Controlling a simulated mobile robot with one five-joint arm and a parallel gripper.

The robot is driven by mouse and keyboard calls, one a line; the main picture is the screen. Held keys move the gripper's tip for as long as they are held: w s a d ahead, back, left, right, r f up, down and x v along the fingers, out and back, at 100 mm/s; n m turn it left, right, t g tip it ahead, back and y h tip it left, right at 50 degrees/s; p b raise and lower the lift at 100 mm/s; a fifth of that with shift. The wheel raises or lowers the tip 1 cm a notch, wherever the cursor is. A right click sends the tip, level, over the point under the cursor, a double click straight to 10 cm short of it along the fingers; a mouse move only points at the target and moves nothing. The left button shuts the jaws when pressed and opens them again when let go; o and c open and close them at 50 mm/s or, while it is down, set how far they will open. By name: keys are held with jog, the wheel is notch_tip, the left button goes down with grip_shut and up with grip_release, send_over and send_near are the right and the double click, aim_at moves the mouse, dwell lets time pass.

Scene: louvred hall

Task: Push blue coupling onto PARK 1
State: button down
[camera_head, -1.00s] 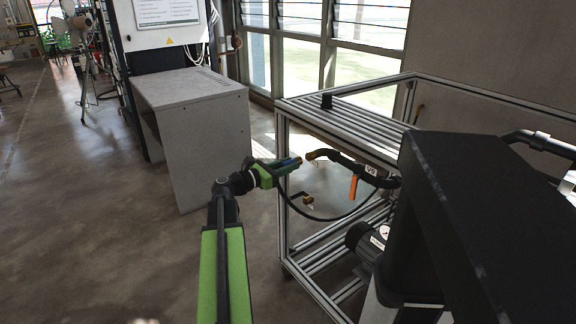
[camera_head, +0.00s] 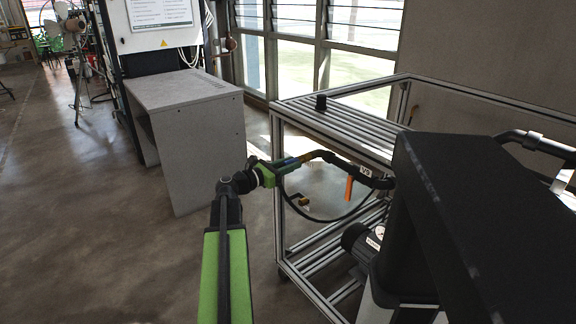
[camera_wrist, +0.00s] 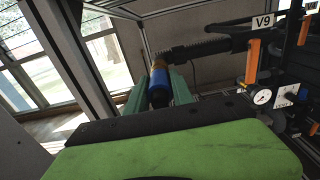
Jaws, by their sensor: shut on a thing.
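The blue coupling (camera_head: 290,161) is held between the fingers of my gripper (camera_head: 282,166). In the wrist view the blue coupling (camera_wrist: 160,92) lies between the two green fingers of my gripper (camera_wrist: 158,98). No PARK 1 label is readable.
An orange handle (camera_head: 349,188) hangs below the black pipe. A black hose (camera_head: 312,219) loops under it. A small brass fitting (camera_head: 299,200) sits lower on the metal frame (camera_head: 285,107). A grey cabinet (camera_head: 190,150) stands left; floor between is clear.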

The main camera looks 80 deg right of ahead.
jog(key=c, duration=1)
grip_release()
jog(key=shift+c, duration=0.2)
jog(key=v, duration=0.7)
jog(key=v, duration=1.7)
jog(key=shift+a, duration=0.15)
jog(key=shift+w, duration=0.15)
